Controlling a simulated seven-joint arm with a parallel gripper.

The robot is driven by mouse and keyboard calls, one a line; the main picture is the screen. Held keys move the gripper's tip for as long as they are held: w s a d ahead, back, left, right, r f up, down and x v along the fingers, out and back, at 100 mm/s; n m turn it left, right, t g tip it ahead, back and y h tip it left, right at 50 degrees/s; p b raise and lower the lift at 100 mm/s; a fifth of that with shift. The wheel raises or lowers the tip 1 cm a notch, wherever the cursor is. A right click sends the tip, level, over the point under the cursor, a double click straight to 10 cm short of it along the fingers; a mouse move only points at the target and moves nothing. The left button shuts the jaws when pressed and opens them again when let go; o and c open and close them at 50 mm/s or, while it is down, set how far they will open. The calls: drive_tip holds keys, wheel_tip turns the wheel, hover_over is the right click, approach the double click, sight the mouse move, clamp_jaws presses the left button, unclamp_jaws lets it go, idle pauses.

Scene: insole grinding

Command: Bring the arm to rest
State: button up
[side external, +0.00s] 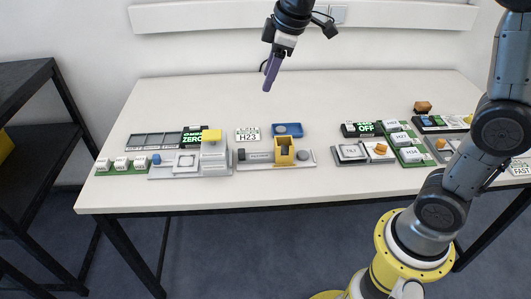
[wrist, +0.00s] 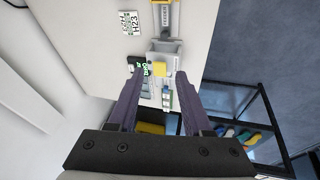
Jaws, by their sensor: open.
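My gripper (side external: 270,72) hangs in the air above the back part of the white table (side external: 200,92), its purple fingers pointing down. In the wrist view my gripper (wrist: 160,80) shows two purple fingers spread apart with nothing between them. Seen past the fingertips there, far below, are a yellow block (wrist: 158,66) and a grey device. No part of the gripper touches the table or anything on it. My arm comes from the yellow base at the right; its upper part is out of the picture.
On the table stand a grey device with a yellow top (side external: 212,136), a yellow holder (side external: 284,150), an H23 card (side external: 247,134), a blue block (side external: 288,129) and several button panels, such as the TILT plate (side external: 350,152). A black shelf (side external: 35,150) stands at left. The table's back strip is clear.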

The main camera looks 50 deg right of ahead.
drive_tip(key=s+r+m+t, duration=0.1)
drive_tip(key=s+r, duration=0.2)
drive_tip(key=s, duration=0.5)
drive_tip(key=s+f+m, duration=0.3)
drive_tip(key=s, duration=0.5)
drive_tip(key=s+f+m, duration=0.3)
drive_tip(key=s, duration=0.5)
drive_tip(key=shift+s+d+f+m, duration=0.25)
drive_tip(key=shift+s+f+m, duration=0.1)
drive_tip(key=shift+s+m, duration=0.05)
